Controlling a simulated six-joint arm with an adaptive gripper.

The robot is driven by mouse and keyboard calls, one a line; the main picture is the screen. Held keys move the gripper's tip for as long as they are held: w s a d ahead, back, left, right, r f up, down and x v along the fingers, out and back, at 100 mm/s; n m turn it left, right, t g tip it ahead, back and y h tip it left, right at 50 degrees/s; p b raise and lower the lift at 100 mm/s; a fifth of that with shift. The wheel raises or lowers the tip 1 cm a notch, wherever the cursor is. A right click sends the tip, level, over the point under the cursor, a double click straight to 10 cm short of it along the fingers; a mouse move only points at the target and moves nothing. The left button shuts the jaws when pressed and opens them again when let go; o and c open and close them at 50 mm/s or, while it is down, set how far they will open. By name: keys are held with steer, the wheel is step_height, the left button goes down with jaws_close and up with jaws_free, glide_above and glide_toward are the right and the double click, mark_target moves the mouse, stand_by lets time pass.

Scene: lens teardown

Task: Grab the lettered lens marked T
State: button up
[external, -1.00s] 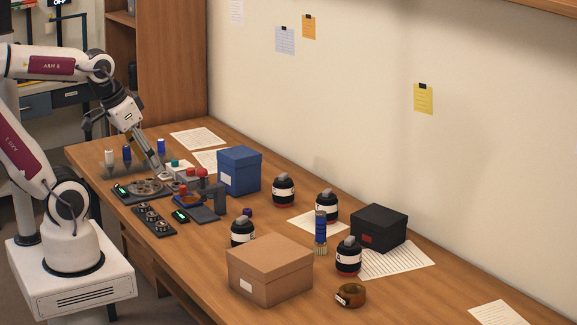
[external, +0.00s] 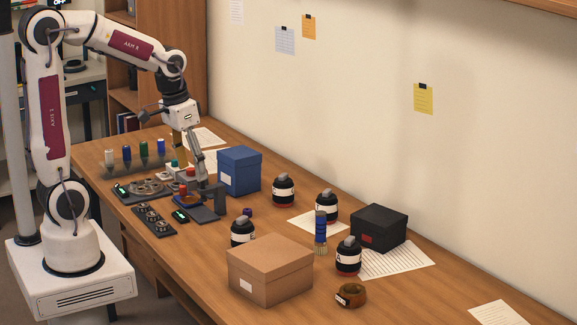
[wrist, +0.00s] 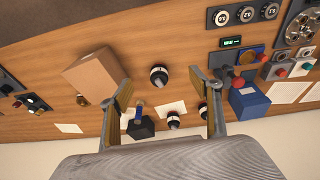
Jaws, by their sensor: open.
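Several black lenses with white lettered bands and grey tops stand on the table. In the external view one is by the tan box (external: 243,231), one is right of the blue box (external: 283,190), one is left of the black box (external: 326,206) and one is in front of it (external: 348,256). Their letters are too small to read surely, so I cannot tell which is T. My gripper (external: 192,165) is open and empty above the left part of the table, apart from the lenses. In the wrist view a lens (wrist: 159,75) shows between the fingertips, well beyond them.
A tan box (external: 270,270), a blue box (external: 240,171) and a black box (external: 378,228) stand among the lenses. A blue brush-like item (external: 321,232) stands near the middle. Devices with dials (external: 154,220) crowd the left. The table's right end is mostly clear.

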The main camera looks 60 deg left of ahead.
mark_target(322, 196)
steer(key=shift+m+h, duration=0.4)
steer(key=shift+m, duration=0.3)
steer(key=w+f, duration=0.5)
steer(key=w, duration=0.4)
steer(key=w+f, duration=0.6)
steer(key=w, duration=0.3)
steer(key=w+f, duration=0.5)
steer(key=w, duration=0.5)
steer(key=shift+a+f, duration=0.3)
steer(key=shift+a, duration=0.1)
steer(key=shift+m+t, duration=0.3)
steer(key=shift+t, duration=0.2)
steer(key=w, duration=0.5)
steer(key=shift+w+f, duration=0.3)
steer(key=w+r, duration=0.1)
steer(key=w+r+t, duration=0.1)
steer(key=w, duration=0.1)
steer(key=shift+r, duration=0.25)
steer(key=shift+w+r+m, duration=0.2)
steer(key=shift+w+m, duration=0.2)
steer(key=shift+m, duration=0.1)
steer(key=shift+f, duration=0.1)
steer(key=shift+x, duration=1.2)
steer(key=shift+w+f, duration=0.1)
